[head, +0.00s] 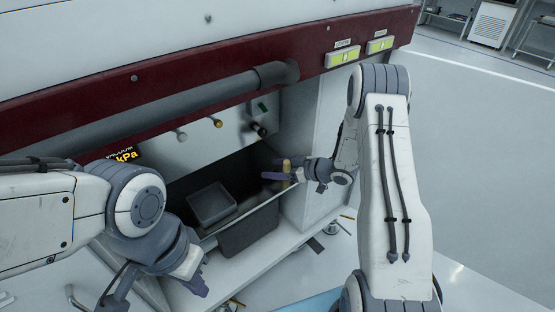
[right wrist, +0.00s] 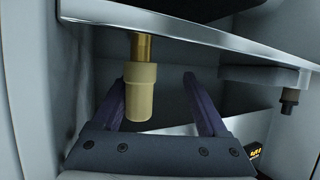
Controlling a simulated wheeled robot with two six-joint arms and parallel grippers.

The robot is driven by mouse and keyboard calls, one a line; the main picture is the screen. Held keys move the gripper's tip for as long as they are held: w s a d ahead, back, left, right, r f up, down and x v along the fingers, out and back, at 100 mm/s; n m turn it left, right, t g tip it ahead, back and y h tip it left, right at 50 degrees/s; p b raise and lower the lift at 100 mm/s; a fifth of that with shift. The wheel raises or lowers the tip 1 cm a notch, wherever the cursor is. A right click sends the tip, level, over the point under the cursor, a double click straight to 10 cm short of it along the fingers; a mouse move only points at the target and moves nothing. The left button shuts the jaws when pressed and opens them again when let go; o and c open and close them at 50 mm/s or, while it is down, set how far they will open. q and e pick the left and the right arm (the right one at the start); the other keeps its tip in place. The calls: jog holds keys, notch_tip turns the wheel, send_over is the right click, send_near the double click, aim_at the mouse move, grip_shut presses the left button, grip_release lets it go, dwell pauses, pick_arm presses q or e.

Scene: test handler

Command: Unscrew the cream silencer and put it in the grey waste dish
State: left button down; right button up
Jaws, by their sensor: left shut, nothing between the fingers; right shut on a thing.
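The cream silencer (head: 286,168) is upright between the dark fingers of my right gripper (head: 280,171), at the right side of the open bay. In the right wrist view the silencer (right wrist: 140,92) shows a brass neck at its top, which meets the edge of a metal plate. I cannot tell whether the neck is still threaded in. My right gripper (right wrist: 158,105) is shut on the silencer. The grey waste dish (head: 212,203), square and shallow, sits in the bay, left of the silencer. My left gripper (head: 196,286) is shut and empty, low and in front of the bay.
A thick grey pipe (head: 170,107) runs across the front. In the right wrist view a dark fitting (right wrist: 289,97) hangs at the right.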

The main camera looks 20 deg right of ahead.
aim_at(281, 167)
jog(key=shift+o, duration=0.2)
jog(key=shift+w+d+r, duration=0.25)
jog(key=shift+w+d, duration=0.1)
jog(key=shift+w, duration=0.35)
jog(key=o, duration=0.5)
jog(key=shift+w+a+f+m+t+h, duration=0.1)
jog(key=shift+w+f+m+t+h, duration=0.1)
jog(key=shift+w+m+t+h, duration=0.35)
jog(key=shift+c, duration=0.9)
jog(key=shift+w+f+m+t+h+b, duration=0.1)
jog(key=shift+w+m+t+h+b, duration=0.1)
jog(key=shift+m+t+h+b, duration=0.55)
jog(key=shift+w+d+m+t+h, duration=0.1)
jog(key=shift+d+m+t+h, duration=0.25)
jog(key=shift+m+h, duration=0.65)
jog(key=m+h, duration=0.1)
jog(key=d+m+h+b, duration=0.1)
jog(key=h, duration=0.1)
jog(key=shift+w+t, duration=0.1)
jog(key=shift+t, duration=0.15)
jog(key=shift+w+d+m+h, duration=0.1)
jog(key=shift+d+m+h, duration=0.15)
jog(key=shift+m+h, duration=0.4)
jog(key=shift+d+m+h, duration=0.2)
jog(key=shift+m+h, duration=0.35)
jog(key=shift+h, duration=0.1)
